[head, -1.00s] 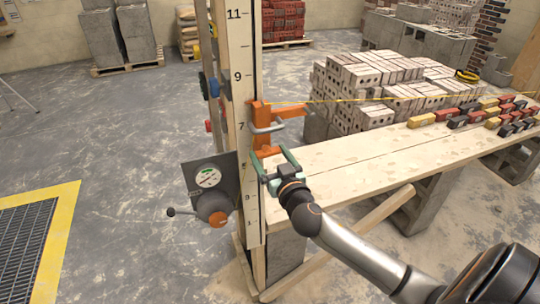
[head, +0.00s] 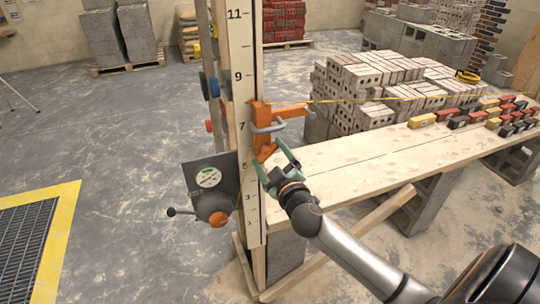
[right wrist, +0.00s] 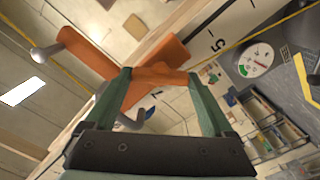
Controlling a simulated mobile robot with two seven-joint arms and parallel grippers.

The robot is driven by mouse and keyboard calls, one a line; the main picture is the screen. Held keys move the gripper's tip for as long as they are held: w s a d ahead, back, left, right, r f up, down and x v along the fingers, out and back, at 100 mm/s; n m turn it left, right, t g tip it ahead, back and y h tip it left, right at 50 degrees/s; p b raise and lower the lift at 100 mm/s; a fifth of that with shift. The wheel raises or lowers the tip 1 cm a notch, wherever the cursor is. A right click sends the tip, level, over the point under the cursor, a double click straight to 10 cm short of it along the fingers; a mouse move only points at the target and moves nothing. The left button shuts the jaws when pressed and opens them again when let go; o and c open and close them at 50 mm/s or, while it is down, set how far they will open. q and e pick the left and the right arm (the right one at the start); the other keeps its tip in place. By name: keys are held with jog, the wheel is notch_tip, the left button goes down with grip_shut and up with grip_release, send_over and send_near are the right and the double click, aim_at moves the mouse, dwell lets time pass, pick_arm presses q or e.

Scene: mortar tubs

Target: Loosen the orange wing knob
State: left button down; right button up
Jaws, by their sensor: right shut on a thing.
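The orange wing knob (head: 266,153) sits on the measuring post, just below an orange clamp bracket (head: 262,118) with a grey bar handle. In the right wrist view the wing knob (right wrist: 158,76) lies between the green fingertips. My right gripper (head: 267,156) is shut on it, with one finger on each side; it also shows in the right wrist view (right wrist: 159,84). The gripper is tilted, its right finger higher than its left in the head view. My left gripper is not in view.
The tall wooden post (head: 244,90) carries printed numbers. A grey plate with a dial (head: 208,178) and a ball-ended lever stands left of it. A plank bench (head: 350,155) with small coloured blocks (head: 470,117) extends right. A yellow line runs from the bracket.

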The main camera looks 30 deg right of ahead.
jog(key=n, duration=0.4)
jog(key=shift+f+n, duration=0.1)
jog(key=shift+n, duration=2.7)
jog(key=o, duration=1.1)
jog(key=shift+b+v, duration=1.25)
jog(key=shift+v, duration=5.05)
jog(key=shift+a, duration=0.1)
